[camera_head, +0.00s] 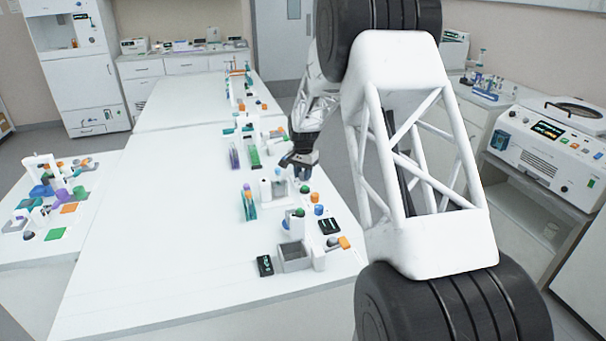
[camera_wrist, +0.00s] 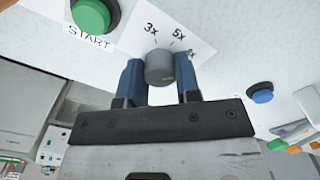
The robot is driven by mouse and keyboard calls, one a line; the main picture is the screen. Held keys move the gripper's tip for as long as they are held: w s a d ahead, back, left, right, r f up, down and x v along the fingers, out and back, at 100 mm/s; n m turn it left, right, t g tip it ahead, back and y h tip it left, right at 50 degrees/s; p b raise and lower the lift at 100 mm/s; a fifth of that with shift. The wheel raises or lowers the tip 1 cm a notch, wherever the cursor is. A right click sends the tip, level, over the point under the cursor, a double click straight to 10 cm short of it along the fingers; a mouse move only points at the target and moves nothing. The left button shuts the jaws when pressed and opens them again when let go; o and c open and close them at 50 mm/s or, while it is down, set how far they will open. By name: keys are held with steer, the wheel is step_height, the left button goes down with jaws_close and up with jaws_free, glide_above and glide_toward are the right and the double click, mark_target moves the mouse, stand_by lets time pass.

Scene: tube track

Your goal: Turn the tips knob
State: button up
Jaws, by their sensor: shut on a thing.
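A grey round knob (camera_wrist: 160,68) stands on a white panel in the wrist view. The marks "3x" and "5x" and a third, partly hidden mark are printed around it. My gripper (camera_wrist: 159,77) has its two blue fingers on either side of the knob and is shut on it. In the head view my gripper (camera_head: 300,166) is low over the right side of the white table (camera_head: 160,220). The knob cannot be made out there.
In the wrist view a green START button (camera_wrist: 91,15) is left of the knob and a blue button (camera_wrist: 261,93) is to its right. Small lab devices line the table's right side, including a grey open box (camera_head: 294,258). The table's left part is clear.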

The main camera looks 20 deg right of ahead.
steer(key=o, duration=0.9)
steer(key=shift+r, duration=0.1)
steer(key=shift+r, duration=3.85)
